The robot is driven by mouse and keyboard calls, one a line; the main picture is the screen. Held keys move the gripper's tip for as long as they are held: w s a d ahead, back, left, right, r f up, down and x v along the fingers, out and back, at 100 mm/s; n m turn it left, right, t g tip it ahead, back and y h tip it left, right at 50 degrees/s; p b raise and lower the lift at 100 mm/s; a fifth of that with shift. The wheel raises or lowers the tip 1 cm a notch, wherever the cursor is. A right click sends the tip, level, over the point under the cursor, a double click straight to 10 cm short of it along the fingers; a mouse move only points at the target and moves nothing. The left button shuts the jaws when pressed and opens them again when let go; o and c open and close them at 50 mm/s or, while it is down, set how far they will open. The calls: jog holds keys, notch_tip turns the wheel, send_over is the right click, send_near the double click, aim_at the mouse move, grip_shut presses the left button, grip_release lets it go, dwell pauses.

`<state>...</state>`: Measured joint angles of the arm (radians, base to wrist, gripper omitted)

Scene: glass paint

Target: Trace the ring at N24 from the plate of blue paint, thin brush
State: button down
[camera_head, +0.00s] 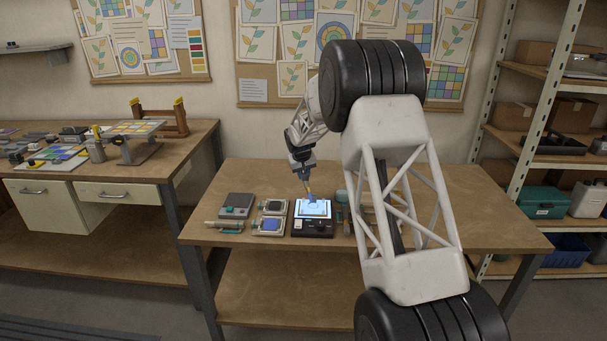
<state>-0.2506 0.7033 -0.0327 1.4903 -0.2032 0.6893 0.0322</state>
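My gripper (303,170) is above the middle of the table, pointing down. A thin brush (308,188) with an orange-brown part extends below it, so the gripper appears shut on the brush. The brush tip is at or just above a bright, lit panel (322,208) on a black box; contact cannot be told. A small blue patch shows on the panel near the tip. A plate of blue paint (270,224) lies left of the panel. Any ring or the label N24 is too small to make out.
A dark-topped plate (273,206) lies behind the blue one. A grey box with a teal part (237,205) and a grey tool with a teal band (224,226) lie further left. The table's (240,180) back left is clear.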

jog(key=shift+s+a, duration=0.35)
dwell(0.6)
jog(key=shift+s+a+f, duration=0.1)
jog(key=shift+s+f, duration=0.1)
jog(key=shift+s, duration=0.1)
dwell(0.5)
jog(key=shift+s+r, duration=0.2)
jog(key=shift+s, duration=0.45)
dwell(0.7)
jog(key=shift+s+d+f, duration=0.15)
jog(key=shift+s+d, duration=0.1)
jog(key=shift+s, duration=0.1)
dwell(0.6)
jog(key=shift+s+d, duration=0.2)
jog(key=shift+d, duration=0.25)
dwell(0.7)
jog(key=shift+s+d, duration=0.1)
jog(key=shift+d, duration=0.2)
dwell(0.3)
jog(key=shift+d, duration=0.3)
jog(key=shift+w+d, duration=0.35)
jog(key=shift+d, duration=0.1)
dwell(1.0)
jog(key=shift+w+d, duration=0.15)
jog(key=shift+w, duration=0.05)
